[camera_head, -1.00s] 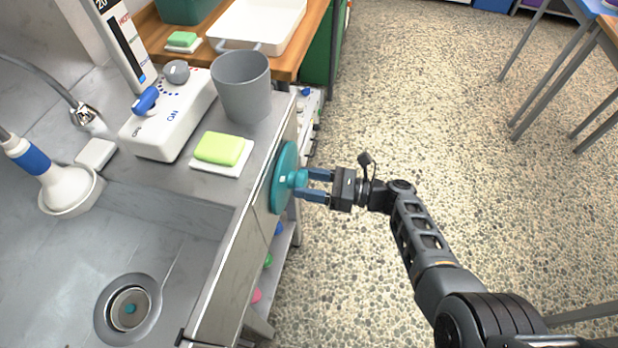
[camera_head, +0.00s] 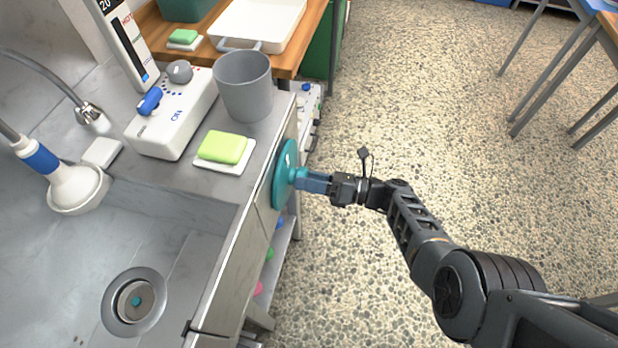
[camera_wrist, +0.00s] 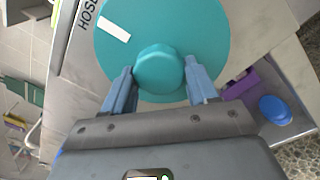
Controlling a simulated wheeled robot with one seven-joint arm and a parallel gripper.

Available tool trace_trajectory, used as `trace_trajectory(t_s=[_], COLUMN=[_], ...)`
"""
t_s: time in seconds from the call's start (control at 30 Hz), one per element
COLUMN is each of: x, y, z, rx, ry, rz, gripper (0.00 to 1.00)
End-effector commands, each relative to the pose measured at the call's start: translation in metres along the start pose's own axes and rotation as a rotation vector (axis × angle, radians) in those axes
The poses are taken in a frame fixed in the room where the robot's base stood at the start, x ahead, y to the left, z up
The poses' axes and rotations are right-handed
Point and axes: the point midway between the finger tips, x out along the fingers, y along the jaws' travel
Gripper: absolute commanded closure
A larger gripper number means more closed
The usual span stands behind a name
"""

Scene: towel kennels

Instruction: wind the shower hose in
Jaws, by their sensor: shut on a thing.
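A teal wheel (camera_head: 281,186) with a round knob (camera_head: 298,178) is mounted on the front of the steel sink unit. My gripper (camera_head: 307,181) is shut on the knob. In the wrist view the fingers (camera_wrist: 160,74) press the knob from both sides, and the wheel (camera_wrist: 205,35) carries a white mark (camera_wrist: 114,25) at upper left, beside partly cut "HOSE" lettering. The grey shower hose (camera_head: 45,68) curves to a chrome fitting at the left. The white shower head (camera_head: 76,187) with a blue band rests by the basin.
A white control box (camera_head: 172,115), a grey cup (camera_head: 243,88) and a green sponge (camera_head: 222,147) stand on the counter above the wheel. A drain (camera_head: 134,302) is in the basin. Open speckled floor lies right of the unit; table legs stand farther right.

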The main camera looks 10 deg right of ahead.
Motion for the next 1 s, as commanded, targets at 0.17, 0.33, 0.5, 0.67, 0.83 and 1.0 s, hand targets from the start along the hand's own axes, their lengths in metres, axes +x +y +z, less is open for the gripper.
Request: trace_trajectory(t_s=[0.17, 0.33, 0.5, 0.67, 0.83, 1.0], x=[-0.001, -0.001, -0.001, -0.001, -0.001, -0.013], y=[-0.001, -0.001, -0.001, 0.0, 0.0, 0.0], z=[-0.003, -0.003, -0.003, -0.002, -0.001, 0.0], rx=[0.007, 0.006, 0.005, 0.004, 0.003, 0.003], ry=[0.003, 0.003, 0.002, 0.002, 0.001, -0.001], rz=[-0.003, -0.003, -0.002, -0.001, 0.0, -0.002], gripper=[0.97, 0.97, 0.28, 0.16, 0.16, 0.16])
